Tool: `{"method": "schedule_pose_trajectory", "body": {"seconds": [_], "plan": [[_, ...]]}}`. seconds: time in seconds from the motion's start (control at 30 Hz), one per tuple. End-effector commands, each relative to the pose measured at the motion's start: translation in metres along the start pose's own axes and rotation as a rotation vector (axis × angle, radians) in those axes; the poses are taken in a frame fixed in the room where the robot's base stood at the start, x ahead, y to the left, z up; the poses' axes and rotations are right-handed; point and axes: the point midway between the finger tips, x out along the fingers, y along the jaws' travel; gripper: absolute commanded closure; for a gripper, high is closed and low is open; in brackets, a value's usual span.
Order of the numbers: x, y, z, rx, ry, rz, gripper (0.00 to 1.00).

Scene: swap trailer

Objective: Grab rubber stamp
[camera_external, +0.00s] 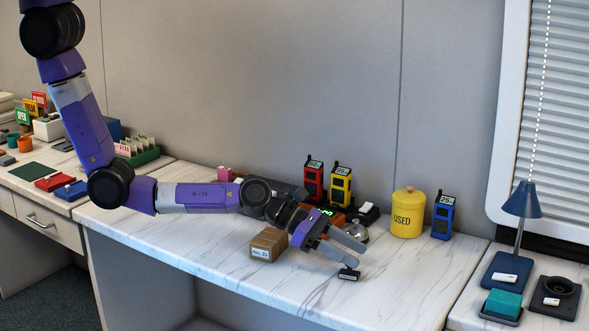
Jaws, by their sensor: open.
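My gripper (355,253) is open, with its two grey fingers reaching down to the right over the middle of the marble-look counter (215,254). A small black block with a pale label (348,275) lies on the counter just below and in front of the fingertips. It may be the rubber stamp, but it is too small to be sure. I see nothing between the fingers. I cannot tell whether the lower finger touches the block.
A brown box (268,244) stands left of my gripper. Behind it are red (313,182) and yellow (340,187) handheld devices, a yellow "USED" canister (407,213) and a blue device (442,216). The counter's front right is clear.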

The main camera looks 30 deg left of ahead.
Motion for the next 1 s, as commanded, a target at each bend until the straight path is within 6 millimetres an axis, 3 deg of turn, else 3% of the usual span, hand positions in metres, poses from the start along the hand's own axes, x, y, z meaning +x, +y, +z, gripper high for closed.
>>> {"method": "schedule_pose_trajectory", "body": {"seconds": [0.1, 0.3, 0.63, 0.87, 1.0], "plan": [[0.01, 0.0, -0.024, -0.003, 0.002, 0.0, 0.51], [0.034, 0.0, -0.02, 0.0, 0.0, 0.001, 0.51], [0.038, 0.0, -0.019, 0.0, 0.0, 0.001, 0.51], [0.038, 0.0, -0.019, 0.0, 0.0, 0.001, 0.97], [0.038, 0.0, -0.019, 0.0, 0.0, 0.001, 1.0]]}}
